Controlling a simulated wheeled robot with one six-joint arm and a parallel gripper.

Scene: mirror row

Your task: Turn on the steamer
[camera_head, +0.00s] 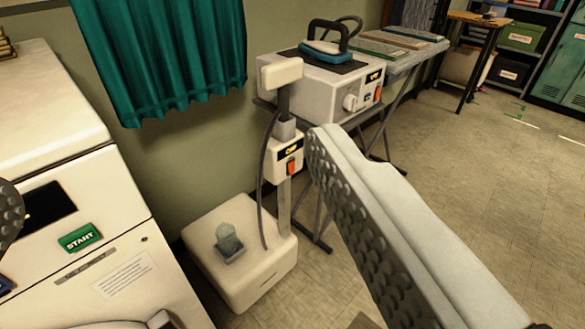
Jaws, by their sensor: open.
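The steamer stands ahead of me by the wall. Its white base (262,278) is on the floor, and a grey post rises from it to a white control box (284,160). The box has a black label with yellow marks and a small red-orange switch (291,167); I cannot tell its position. A white steamer head (282,73) hangs at the top, with a dark hose running down. My gripper (165,175) is open and empty. Its large studded finger fills the right foreground, its tip appearing just right of the control box; the other finger barely shows at the left edge.
A white ironing unit (325,85) with a knob and its own red-orange switch (378,94) stands behind, bearing an iron (326,45). An ironing board (405,62) extends right. A white machine (70,175) with a green START button is at left. Floor is clear at right.

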